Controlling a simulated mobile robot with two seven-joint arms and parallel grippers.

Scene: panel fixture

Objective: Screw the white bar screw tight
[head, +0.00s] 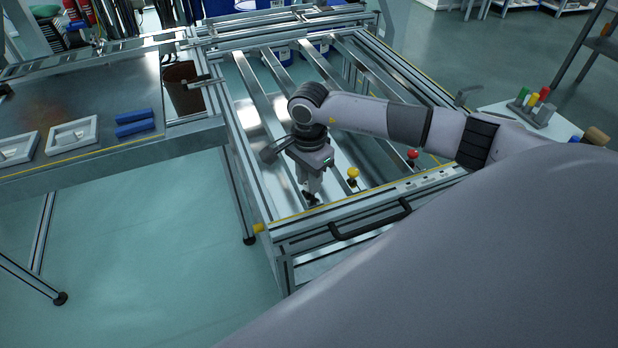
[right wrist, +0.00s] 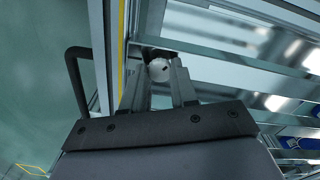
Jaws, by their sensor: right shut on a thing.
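The white bar screw (right wrist: 159,69) shows in the right wrist view as a round white head with a small dark mark, beside the frame's edge rail. My right gripper (right wrist: 160,76) is shut on it, with one finger on each side of the head. In the head view my right gripper (head: 311,192) points down at the near left corner of the panel fixture (head: 330,222). There the gripper hides the white screw. How deep the screw sits cannot be told. My left gripper is in neither view.
A yellow knob (head: 353,173) and a red knob (head: 413,155) stand along the near rail to the right. A black handle (head: 372,222) is on the fixture's front. A bench (head: 95,150) with blue blocks (head: 135,123) stands left. The floor at lower left is mostly clear.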

